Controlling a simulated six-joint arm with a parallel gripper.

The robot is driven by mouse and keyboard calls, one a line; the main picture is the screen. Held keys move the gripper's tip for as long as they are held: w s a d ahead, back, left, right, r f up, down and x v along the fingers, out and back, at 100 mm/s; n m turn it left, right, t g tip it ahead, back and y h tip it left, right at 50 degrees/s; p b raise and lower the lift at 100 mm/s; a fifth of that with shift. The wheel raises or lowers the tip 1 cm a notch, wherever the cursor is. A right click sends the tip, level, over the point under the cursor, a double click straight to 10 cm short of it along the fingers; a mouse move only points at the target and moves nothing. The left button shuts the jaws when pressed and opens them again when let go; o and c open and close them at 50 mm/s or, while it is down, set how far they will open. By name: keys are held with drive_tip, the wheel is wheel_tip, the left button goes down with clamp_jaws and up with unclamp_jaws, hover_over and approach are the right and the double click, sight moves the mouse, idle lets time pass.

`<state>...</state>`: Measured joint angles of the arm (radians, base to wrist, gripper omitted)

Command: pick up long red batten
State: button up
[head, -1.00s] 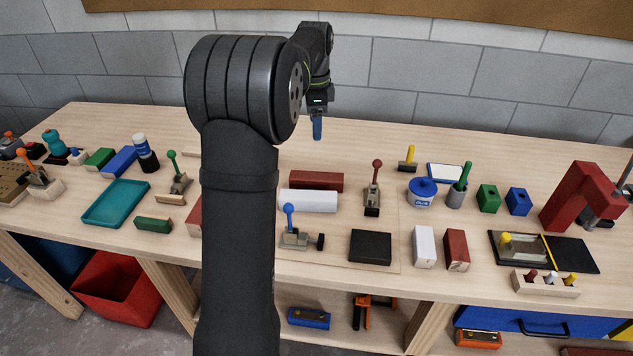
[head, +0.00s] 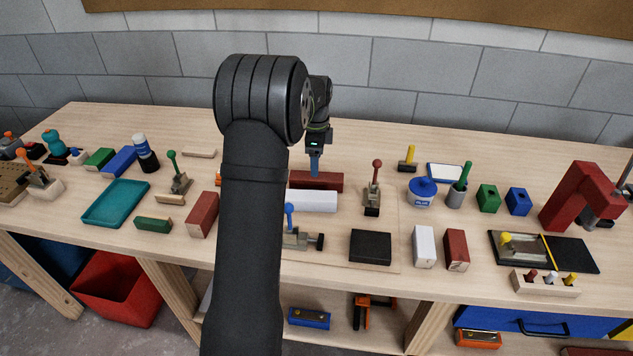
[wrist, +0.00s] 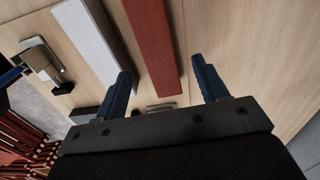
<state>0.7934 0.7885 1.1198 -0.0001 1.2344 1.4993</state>
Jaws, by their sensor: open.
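The long red batten (head: 328,182) lies flat on the bench behind a white batten (head: 313,201), running left to right in the head view. In the wrist view the red batten (wrist: 152,45) runs between the lines of the two fingers, with the white batten (wrist: 88,38) to its left. My gripper (head: 314,172) is above the red batten; its blue fingers overlap the batten in the head view. In the wrist view my gripper (wrist: 160,88) is open and empty, its fingers spread wider than the batten. Whether they touch it I cannot tell.
A toggle clamp with a red knob (head: 373,190) stands just right of the red batten. A blue-knobbed clamp (head: 293,230) stands in front of the white batten. A black block (head: 370,247) lies at front right. A shorter red block (head: 202,214) lies left of my arm.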

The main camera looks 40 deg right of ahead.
sight(316, 181)
wheel_tip(316, 181, down, 5)
drive_tip(key=shift+s+f, duration=0.15)
drive_tip(key=c, duration=1.2)
